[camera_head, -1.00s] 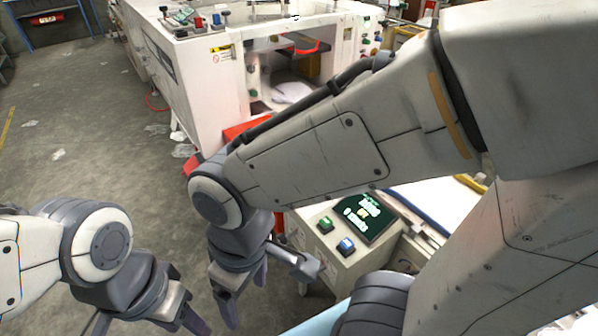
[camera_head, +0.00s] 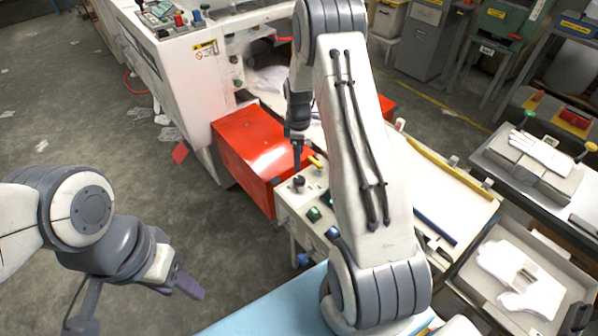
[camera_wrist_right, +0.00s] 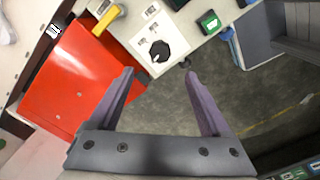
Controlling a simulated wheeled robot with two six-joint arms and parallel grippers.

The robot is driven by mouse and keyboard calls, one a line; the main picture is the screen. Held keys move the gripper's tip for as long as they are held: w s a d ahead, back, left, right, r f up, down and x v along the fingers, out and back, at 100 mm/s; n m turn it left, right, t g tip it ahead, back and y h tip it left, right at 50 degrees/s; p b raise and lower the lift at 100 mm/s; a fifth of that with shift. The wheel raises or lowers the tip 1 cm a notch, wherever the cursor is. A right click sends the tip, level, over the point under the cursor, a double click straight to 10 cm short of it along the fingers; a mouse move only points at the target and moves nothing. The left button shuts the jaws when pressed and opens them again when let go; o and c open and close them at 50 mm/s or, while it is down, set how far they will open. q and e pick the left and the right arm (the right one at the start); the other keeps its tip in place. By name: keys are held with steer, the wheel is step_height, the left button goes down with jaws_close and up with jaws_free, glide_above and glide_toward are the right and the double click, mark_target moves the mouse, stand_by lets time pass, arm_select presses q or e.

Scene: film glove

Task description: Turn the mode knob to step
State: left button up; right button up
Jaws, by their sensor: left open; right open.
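The mode knob (camera_head: 298,183) is a black round knob on the light control panel (camera_head: 289,203), beside the red box. In the right wrist view the knob (camera_wrist_right: 159,50) sits on a white plate, just beyond and roughly between my fingertips. My right gripper (camera_head: 297,158) points down above the panel near the knob; its open fingers (camera_wrist_right: 159,74) look apart from the knob. The knob's setting is too small to read. My left gripper (camera_head: 186,280) is open and empty over the floor at lower left.
Green (camera_head: 314,213) and blue (camera_head: 332,232) buttons and a yellow part (camera_head: 316,162) are on the panel. A red box (camera_head: 255,150) stands left of it. Trays with white gloves (camera_head: 520,275) are at right.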

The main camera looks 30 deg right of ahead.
mark_target(299, 179)
step_height(299, 179, down, 10)
steer(key=p, duration=0.2)
steer(key=shift+d+f+p, duration=0.1)
steer(key=shift+f+p, duration=0.1)
steer(key=shift+p, duration=0.1)
jaws_close()
